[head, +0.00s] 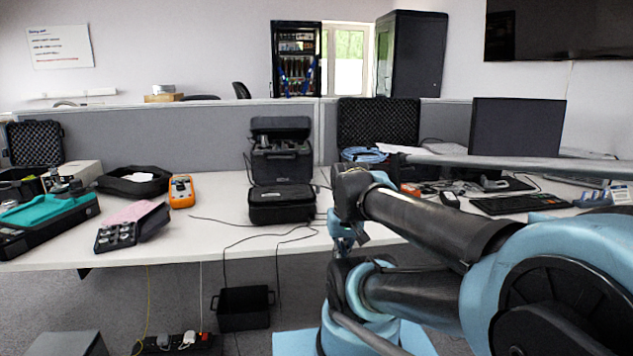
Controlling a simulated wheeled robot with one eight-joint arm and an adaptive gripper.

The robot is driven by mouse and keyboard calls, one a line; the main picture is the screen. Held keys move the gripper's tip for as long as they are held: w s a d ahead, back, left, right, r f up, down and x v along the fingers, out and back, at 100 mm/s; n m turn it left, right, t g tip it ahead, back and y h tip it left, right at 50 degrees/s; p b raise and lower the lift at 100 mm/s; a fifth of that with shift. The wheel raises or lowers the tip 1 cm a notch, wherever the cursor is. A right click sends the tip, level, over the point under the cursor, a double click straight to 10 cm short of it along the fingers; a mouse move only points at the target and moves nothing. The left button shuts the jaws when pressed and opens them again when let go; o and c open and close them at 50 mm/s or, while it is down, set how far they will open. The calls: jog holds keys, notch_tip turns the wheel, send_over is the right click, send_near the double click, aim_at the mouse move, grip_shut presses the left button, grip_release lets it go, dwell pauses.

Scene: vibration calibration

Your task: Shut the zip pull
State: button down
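A black soft case (282,204) lies closed-looking on the white desk, near its front edge at the middle of the head view. It looks like a zip case, but no zip pull can be made out at this size. My arm (430,222) fills the right of the view, folded, with its elbow a little right of the case. I cannot make out the fingers of my gripper in this view. No contact between my arm and the case shows.
The white desk (215,225) also carries an open black case (281,160) behind, an orange meter (181,191), a teal-topped box (45,215) and a keyboard (520,203). Dark cables hang over the front edge. A black bin (244,308) stands below.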

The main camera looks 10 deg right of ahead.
jog(key=w+r, duration=0.6)
jog(key=w, duration=0.4)
jog(key=w+r, duration=0.7)
jog(key=w, duration=0.3)
jog(key=w+r+t, duration=0.1)
jog(key=w+r, duration=0.2)
jog(key=w, duration=1.9)
notch_tip(320, 180, down, 9)
jog(key=shift+w+d, duration=0.2)
jog(key=shift+w, duration=0.05)
jog(key=shift+s+f, duration=0.1)
jog(key=shift+s, duration=0.05)
jog(key=s, duration=1)
jog(key=shift+s, duration=0.4)
jog(key=shift+w, duration=0.1)
